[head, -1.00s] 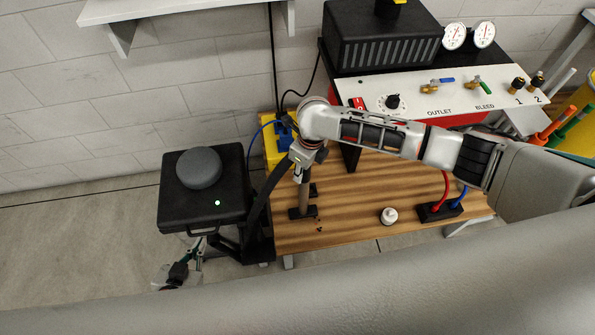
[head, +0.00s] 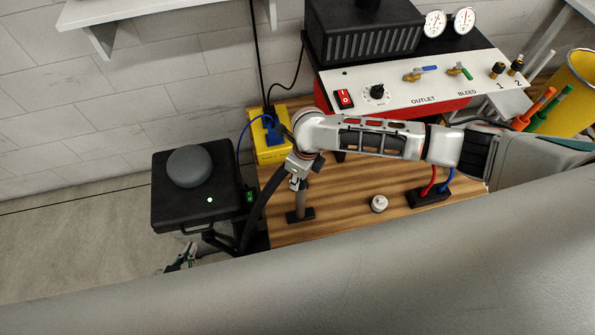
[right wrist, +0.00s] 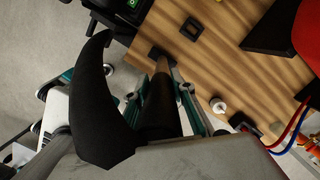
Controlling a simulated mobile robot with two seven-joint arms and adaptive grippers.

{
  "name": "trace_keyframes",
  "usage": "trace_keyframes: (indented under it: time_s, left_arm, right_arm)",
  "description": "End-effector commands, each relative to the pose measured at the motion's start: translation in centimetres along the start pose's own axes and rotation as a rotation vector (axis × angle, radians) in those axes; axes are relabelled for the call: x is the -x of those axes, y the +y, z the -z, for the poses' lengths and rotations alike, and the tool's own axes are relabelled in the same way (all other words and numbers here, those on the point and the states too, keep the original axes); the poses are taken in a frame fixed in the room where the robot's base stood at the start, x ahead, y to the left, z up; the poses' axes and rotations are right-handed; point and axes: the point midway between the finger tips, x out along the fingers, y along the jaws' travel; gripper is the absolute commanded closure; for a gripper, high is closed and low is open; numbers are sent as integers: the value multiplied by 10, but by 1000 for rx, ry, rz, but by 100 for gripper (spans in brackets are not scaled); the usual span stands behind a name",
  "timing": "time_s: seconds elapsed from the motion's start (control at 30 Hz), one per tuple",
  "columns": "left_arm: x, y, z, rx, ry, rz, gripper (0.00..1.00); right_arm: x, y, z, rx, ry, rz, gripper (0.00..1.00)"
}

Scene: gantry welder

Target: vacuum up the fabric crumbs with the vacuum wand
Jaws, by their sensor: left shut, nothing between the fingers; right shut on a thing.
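In the right wrist view the gripper (right wrist: 165,85) is around the wand (right wrist: 163,67), with the nozzle (right wrist: 160,52) over the wood. A black hose (head: 262,200) runs beside the wand. No fabric crumbs can be made out now; the nozzle covers part of the bench there. My left gripper (head: 183,258) is shut and empty, low at the left, partly hidden.
The black vacuum unit (head: 170,215) with a grey dome and green light stands left of the bench (head: 340,222). A white capped item (head: 379,203) and black hose block (head: 428,197) sit right of the nozzle. A yellow box (head: 270,150) and control panel (head: 395,88) are behind.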

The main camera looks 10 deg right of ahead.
Motion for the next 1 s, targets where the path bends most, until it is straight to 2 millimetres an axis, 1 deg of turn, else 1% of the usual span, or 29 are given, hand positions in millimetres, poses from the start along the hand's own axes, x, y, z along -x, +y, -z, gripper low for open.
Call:
trace_keyframes:
  time_s: [0.17, 0.53, 1.0]
  left_arm:
    - [0, 2, 4, 0, 7, -3, 100]
    - [0, -2, 3, -14, 8, -4, 100]
    - [-1, -4, 4, -12, 9, 0, 100]
  right_arm:
    - [1, 7, 7, 1, 0, 1, 100]
    - [3, 22, 22, 0, 0, -1, 100]
    - [24, 17, 6, 0, -3, 1, 100]
